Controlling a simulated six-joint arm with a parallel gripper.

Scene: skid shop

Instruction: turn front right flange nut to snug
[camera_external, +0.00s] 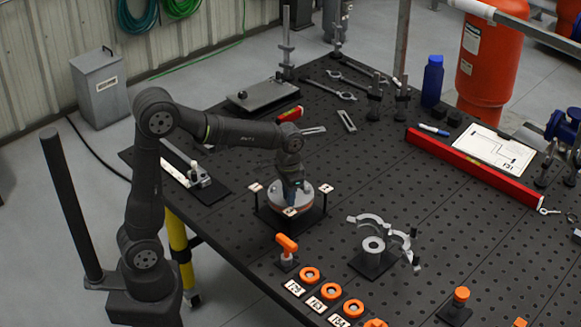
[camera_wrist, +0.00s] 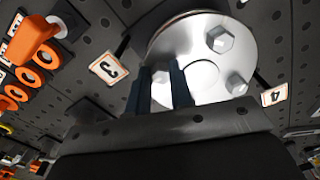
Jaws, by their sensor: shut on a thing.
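The round silver flange (camera_external: 312,190) sits on a dark stand near the middle of the bench, and fills the top of the wrist view (camera_wrist: 205,65). Two hex nuts show on its face in the wrist view, one nearer the top (camera_wrist: 220,40) and one at the lower right (camera_wrist: 237,83). My gripper (camera_external: 291,200) points down over the flange. In the wrist view its two dark fingers (camera_wrist: 162,75) reach the flange's left edge and are closed on a flange nut, which is mostly hidden by the fingers. I cannot tell how far it is turned.
Number tags 3 (camera_wrist: 109,67) and 4 (camera_wrist: 274,94) stand at the flange's corners. A red level (camera_external: 470,168) lies farther right.

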